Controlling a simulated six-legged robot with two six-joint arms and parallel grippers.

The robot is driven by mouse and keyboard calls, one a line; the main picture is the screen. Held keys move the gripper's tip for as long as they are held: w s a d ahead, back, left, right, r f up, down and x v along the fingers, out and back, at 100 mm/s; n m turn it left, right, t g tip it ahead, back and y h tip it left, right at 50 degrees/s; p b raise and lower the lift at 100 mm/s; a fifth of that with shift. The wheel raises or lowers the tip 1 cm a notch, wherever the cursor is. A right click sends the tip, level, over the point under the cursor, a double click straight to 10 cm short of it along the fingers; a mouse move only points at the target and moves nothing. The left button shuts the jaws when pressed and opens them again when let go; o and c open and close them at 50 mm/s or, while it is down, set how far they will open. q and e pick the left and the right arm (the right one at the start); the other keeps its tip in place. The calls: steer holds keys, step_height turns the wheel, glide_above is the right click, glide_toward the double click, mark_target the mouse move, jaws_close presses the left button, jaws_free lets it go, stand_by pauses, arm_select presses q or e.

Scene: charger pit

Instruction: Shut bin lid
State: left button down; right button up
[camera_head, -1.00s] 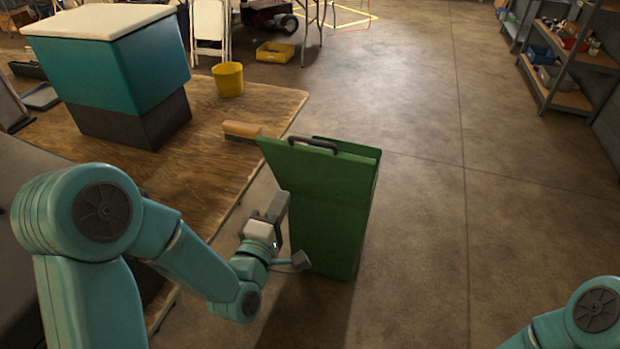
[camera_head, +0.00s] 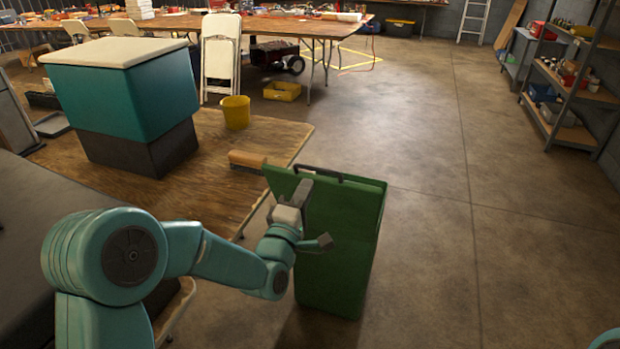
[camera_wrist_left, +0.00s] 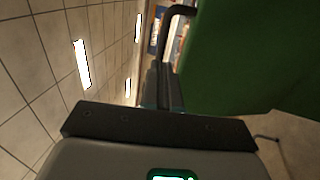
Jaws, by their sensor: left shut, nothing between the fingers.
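A tall green bin (camera_head: 337,285) stands on the concrete floor right of the wooden platform. Its green lid (camera_head: 352,195) has a black handle (camera_head: 318,171) along the upper edge. The lid looks raised on the near left side, but its exact angle is hard to tell. My left gripper (camera_head: 303,190) is shut and empty, at the bin's left side just below the handle, overlapping the green panel; contact cannot be told. In the left wrist view the shut fingers (camera_wrist_left: 161,85) point toward the handle (camera_wrist_left: 178,14), beside the green panel (camera_wrist_left: 240,60). My right gripper is out of view.
The wooden platform (camera_head: 215,195) holds a brush (camera_head: 247,160), a yellow bucket (camera_head: 236,112) and a teal box (camera_head: 125,95) with a pale top. Shelves (camera_head: 575,95) stand at the right. The floor right of the bin is clear.

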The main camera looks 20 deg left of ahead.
mark_target(315, 170)
arm_select(q)
steer(key=shift+x, duration=1.75)
steer(key=shift+f, duration=0.1)
steer(key=shift+w, duration=0.15)
